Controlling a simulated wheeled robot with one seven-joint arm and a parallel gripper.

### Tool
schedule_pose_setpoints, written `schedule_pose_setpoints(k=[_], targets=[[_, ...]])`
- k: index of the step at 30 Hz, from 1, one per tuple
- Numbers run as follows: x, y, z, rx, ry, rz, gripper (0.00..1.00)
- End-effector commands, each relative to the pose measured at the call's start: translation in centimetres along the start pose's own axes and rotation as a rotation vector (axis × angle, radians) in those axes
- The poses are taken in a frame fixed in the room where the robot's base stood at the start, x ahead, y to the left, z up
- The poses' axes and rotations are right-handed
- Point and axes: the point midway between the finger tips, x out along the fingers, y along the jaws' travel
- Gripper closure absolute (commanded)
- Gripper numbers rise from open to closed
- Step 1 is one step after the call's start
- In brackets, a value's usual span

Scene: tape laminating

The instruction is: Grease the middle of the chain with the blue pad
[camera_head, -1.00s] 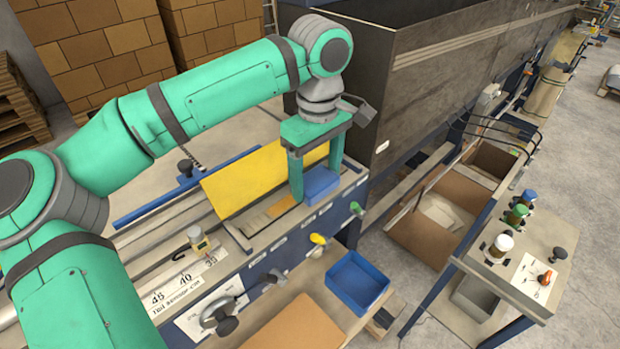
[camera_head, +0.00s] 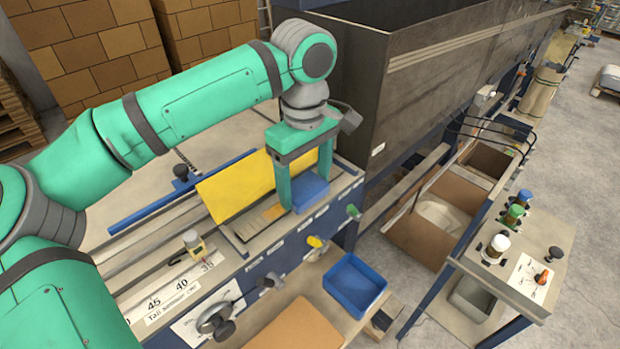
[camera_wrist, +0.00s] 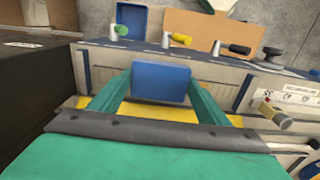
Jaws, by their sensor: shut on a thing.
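My gripper (camera_head: 305,195) is shut on the blue pad (camera_head: 310,190), low over the machine's long bed. In the wrist view the pad (camera_wrist: 160,84) sits upright between the two green fingers. A raised yellow cover (camera_head: 232,187) stands just left of the gripper, and yellow also shows beneath the fingers in the wrist view. I cannot make out the chain; the pad, fingers and cover block that part of the bed. I cannot tell whether the pad touches anything below.
A dark machine housing (camera_head: 420,90) rises close to the right of the gripper. A blue bin (camera_head: 345,288) sits in front, below the bed's edge. Yellow (camera_head: 316,242) and green (camera_head: 353,211) handles stick out from the front.

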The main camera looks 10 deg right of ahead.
Motion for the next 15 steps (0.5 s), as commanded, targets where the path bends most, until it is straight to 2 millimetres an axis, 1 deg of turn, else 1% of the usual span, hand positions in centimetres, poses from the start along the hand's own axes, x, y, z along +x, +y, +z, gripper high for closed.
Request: schedule_pose_setpoints(k=[15], targets=[[0.3, -3.3, 0.0, -0.001, 0.001, 0.0, 0.48]])
